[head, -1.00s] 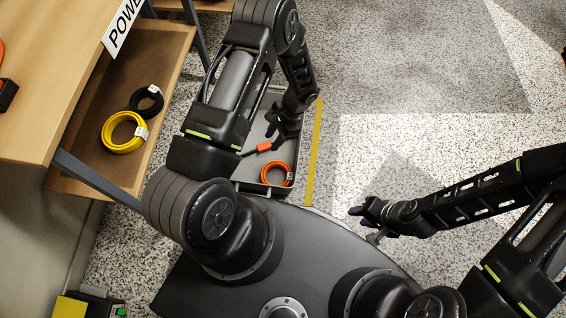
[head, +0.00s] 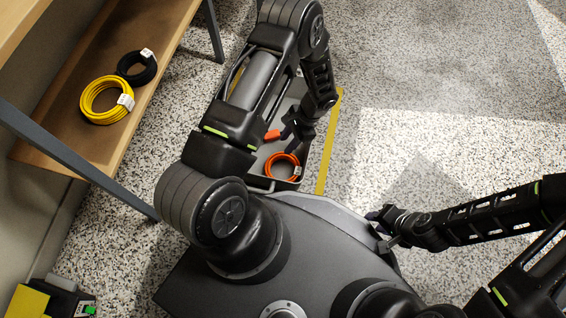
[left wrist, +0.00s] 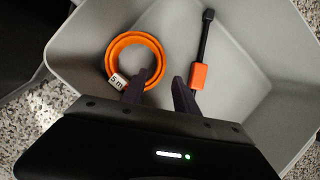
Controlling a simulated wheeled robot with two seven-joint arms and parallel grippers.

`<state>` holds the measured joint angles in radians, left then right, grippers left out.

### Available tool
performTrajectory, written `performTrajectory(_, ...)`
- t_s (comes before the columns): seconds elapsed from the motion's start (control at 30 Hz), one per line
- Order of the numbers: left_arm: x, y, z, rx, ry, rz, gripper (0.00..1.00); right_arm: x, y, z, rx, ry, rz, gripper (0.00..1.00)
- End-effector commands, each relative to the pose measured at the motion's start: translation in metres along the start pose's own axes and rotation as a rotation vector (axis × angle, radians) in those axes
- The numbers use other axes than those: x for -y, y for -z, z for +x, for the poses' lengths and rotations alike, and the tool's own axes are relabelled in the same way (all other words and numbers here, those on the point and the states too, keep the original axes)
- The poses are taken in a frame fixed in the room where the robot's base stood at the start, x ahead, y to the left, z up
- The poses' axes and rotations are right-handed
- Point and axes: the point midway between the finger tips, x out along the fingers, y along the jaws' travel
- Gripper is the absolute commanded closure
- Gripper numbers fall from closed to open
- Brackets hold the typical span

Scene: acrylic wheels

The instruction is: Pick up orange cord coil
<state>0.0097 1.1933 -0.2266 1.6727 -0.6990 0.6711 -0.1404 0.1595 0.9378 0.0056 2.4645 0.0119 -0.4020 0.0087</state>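The orange cord coil (head: 269,174) lies in a grey tray (head: 260,183), with a white tag on it. It also shows in the left wrist view (left wrist: 110,60), its tag reading "5 m". My left gripper (head: 290,138) is over the tray beside the coil. In the left wrist view its two dark fingers (left wrist: 160,90) are apart with nothing between them; the left finger overlaps the coil's lower right edge. I cannot tell whether it touches. My right gripper (head: 380,226) is away to the right, with its fingers apart and empty.
An orange-ended black tool or plug (left wrist: 198,76) lies in the tray right of the coil. A yellow coil (head: 88,103) and a black coil (head: 134,77) lie on a wooden shelf (head: 60,140) at left. A yellow stripe (head: 329,150) runs along the floor beside the tray.

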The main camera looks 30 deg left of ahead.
Motion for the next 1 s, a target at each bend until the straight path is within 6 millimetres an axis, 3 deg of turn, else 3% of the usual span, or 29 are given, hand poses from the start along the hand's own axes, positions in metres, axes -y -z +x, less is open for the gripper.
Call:
performTrajectory(0.23, 0.000, -0.001, -0.001, 0.000, 0.000, 0.000, 0.64, 0.001, 0.000, -0.001, 0.000, 0.000, -0.001, 0.67)
performTrajectory(0.5, 0.000, 0.000, 0.024, 0.001, 0.000, 0.001, 0.64, -0.003, 0.001, 0.009, -0.003, 0.001, 0.000, 0.67)
performTrajectory(0.83, 0.000, 0.000, 0.026, 0.000, 0.000, 0.000, 0.64, -0.003, 0.001, 0.009, -0.004, 0.001, 0.000, 0.67)
performTrajectory(1.0, 0.000, 0.002, 0.046, 0.001, -0.002, -0.001, 0.64, -0.007, 0.002, 0.021, -0.005, 0.003, 0.001, 0.67)
